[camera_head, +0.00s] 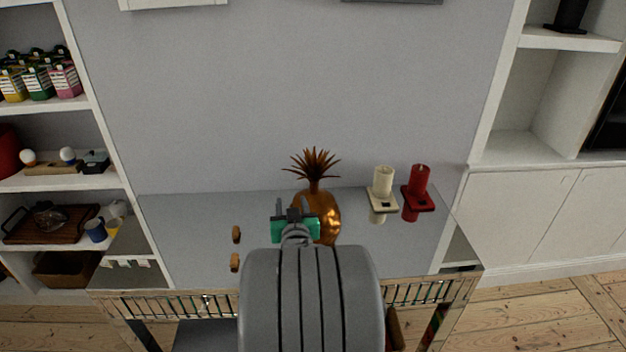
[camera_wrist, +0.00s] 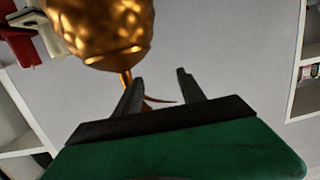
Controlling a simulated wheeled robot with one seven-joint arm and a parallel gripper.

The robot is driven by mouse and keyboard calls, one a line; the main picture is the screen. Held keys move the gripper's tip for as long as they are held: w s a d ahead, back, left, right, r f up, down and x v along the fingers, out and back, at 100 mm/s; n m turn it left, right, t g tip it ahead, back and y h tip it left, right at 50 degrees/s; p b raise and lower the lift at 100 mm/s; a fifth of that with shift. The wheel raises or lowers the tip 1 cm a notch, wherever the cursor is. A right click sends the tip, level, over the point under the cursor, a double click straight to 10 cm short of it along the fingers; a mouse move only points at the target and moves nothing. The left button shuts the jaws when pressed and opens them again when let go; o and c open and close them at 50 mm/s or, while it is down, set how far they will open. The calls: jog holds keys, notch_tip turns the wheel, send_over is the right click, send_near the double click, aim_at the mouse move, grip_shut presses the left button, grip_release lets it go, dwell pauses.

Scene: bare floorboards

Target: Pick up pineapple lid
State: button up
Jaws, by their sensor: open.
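A shiny gold pineapple (camera_head: 327,215) stands upright on the grey tabletop. Its lid, a brown spiky leaf crown (camera_head: 315,165) on a short stem, sits on top of it. My gripper (camera_head: 294,206) is in front of and a little left of the pineapple body, hiding part of it, below the crown. In the wrist view the gold body (camera_wrist: 105,25) fills the upper left, and part of the lid's stem and leaves (camera_wrist: 126,78) shows near the left finger, partly hidden. My gripper's fingers (camera_wrist: 160,75) are apart, with nothing held between them.
A cream candle (camera_head: 383,180) and a red candle (camera_head: 419,181) on holders stand right of the pineapple. Two small brown objects (camera_head: 236,234) lie to the left. A grey wall rises behind the table (camera_head: 185,225); shelves flank both sides.

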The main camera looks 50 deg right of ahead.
aim_at(314, 187)
jog(key=s+d+r+m+h, duration=0.1)
jog(key=s+d+h, duration=0.2)
jog(key=s+d, duration=0.1)
jog(key=shift+g, duration=0.3)
jog(key=x, duration=0.2)
jog(key=p+x, duration=0.1)
jog(key=x, duration=0.2)
jog(key=p+x, duration=0.1)
jog(key=x, duration=0.1)
jog(key=shift+d+f, duration=0.2)
jog(key=shift+f, duration=0.1)
grip_shut()
jog(key=shift+r, duration=0.1)
